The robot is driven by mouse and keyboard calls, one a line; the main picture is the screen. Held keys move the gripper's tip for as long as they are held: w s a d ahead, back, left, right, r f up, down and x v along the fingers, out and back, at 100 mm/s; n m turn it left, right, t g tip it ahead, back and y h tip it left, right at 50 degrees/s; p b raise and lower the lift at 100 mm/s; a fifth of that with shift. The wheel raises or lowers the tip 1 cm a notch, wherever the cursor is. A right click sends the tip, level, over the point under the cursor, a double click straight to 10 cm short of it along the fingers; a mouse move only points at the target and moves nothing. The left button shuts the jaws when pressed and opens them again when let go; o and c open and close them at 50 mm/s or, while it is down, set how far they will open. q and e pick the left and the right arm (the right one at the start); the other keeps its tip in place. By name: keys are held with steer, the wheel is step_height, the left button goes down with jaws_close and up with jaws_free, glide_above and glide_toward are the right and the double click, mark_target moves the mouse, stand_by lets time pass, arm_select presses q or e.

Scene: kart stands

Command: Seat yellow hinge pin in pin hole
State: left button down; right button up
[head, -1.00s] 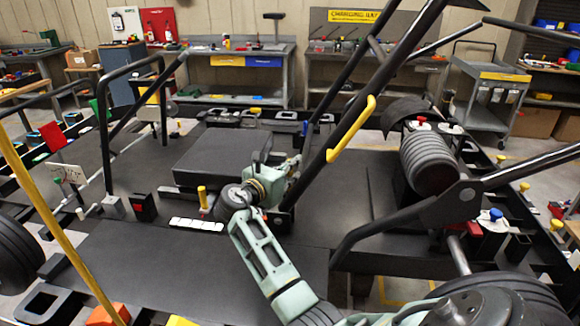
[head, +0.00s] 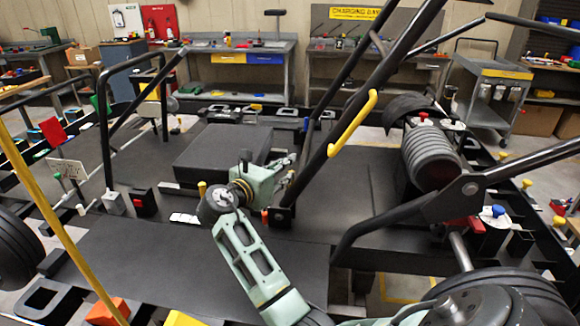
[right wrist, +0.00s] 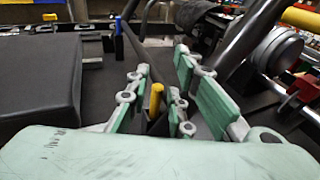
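My right gripper (head: 288,162) reaches in from the lower right, between the flat black box and the foot of the slanted black bar. In the right wrist view its green-padded fingers (right wrist: 165,95) stand apart. A yellow pin (right wrist: 156,97) stands upright between them, beyond the palm; its lower end is in a dark part, and I cannot tell whether a finger touches it. In the head view a yellow pin top (head: 202,187) shows just left of my wrist joint, partly hidden. I cannot make out the pin hole. My left gripper is not in view.
The flat black box (head: 225,155) lies left of the gripper. The slanted black bar (head: 325,150) with a yellow hook (head: 352,125) rises close on its right. A ribbed black cylinder (head: 432,160) stands further right. The black panel (head: 150,260) in front is clear.

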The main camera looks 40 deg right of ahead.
steer(key=v, duration=0.7)
steer(key=shift+a+b, duration=0.15)
steer(key=shift+b, duration=0.2)
steer(key=shift+r, duration=0.1)
